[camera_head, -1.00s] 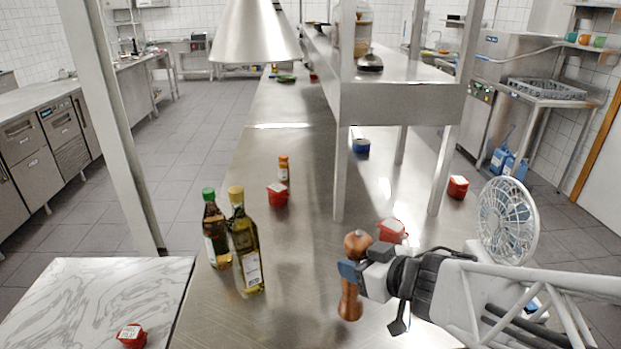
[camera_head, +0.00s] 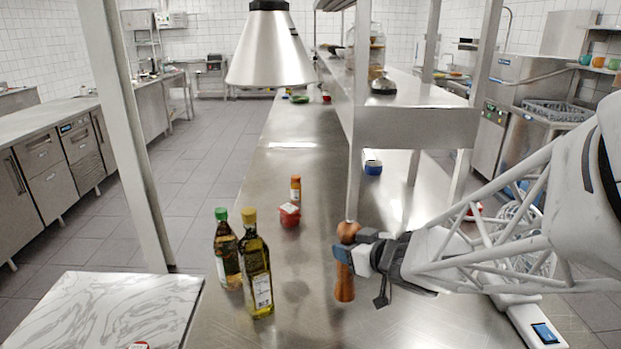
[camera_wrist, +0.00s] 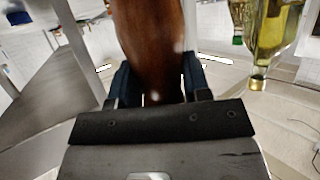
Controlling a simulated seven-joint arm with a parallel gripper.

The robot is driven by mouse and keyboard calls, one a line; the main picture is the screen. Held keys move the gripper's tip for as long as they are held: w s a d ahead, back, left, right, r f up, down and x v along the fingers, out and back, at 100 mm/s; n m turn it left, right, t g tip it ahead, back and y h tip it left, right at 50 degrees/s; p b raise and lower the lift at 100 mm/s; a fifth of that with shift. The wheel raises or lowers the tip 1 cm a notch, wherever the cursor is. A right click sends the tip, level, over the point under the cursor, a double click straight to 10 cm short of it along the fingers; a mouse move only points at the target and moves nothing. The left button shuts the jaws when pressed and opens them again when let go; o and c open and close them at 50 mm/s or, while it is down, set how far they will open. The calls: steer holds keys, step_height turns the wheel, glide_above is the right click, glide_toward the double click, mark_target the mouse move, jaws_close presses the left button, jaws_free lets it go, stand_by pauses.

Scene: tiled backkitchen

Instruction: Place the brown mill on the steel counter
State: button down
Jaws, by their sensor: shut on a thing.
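The brown mill (camera_head: 345,282) is upright, with a round copper-brown head, over the steel counter (camera_head: 310,318) in the head view. My gripper (camera_head: 345,254) is shut on its upper part, just below the head. In the wrist view the mill (camera_wrist: 150,45) stands between my two blue fingers (camera_wrist: 155,85). I cannot tell whether the mill's base touches the counter.
A green-capped bottle (camera_head: 227,252) and an oil bottle (camera_head: 257,272) stand left of the mill. Behind them are a red-lidded tub (camera_head: 289,217) and a small orange bottle (camera_head: 295,188). A raised steel shelf (camera_head: 420,122) stands behind my gripper. A marble slab (camera_head: 110,315) lies at front left.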

steer(key=shift+w, duration=0.2)
steer(key=shift+w+f, duration=0.2)
steer(key=shift+f, duration=0.75)
steer(key=shift+w+f, duration=0.2)
steer(key=shift+f, duration=0.8)
steer(key=c, duration=0.6)
jaws_free()
steer(key=shift+v, duration=6)
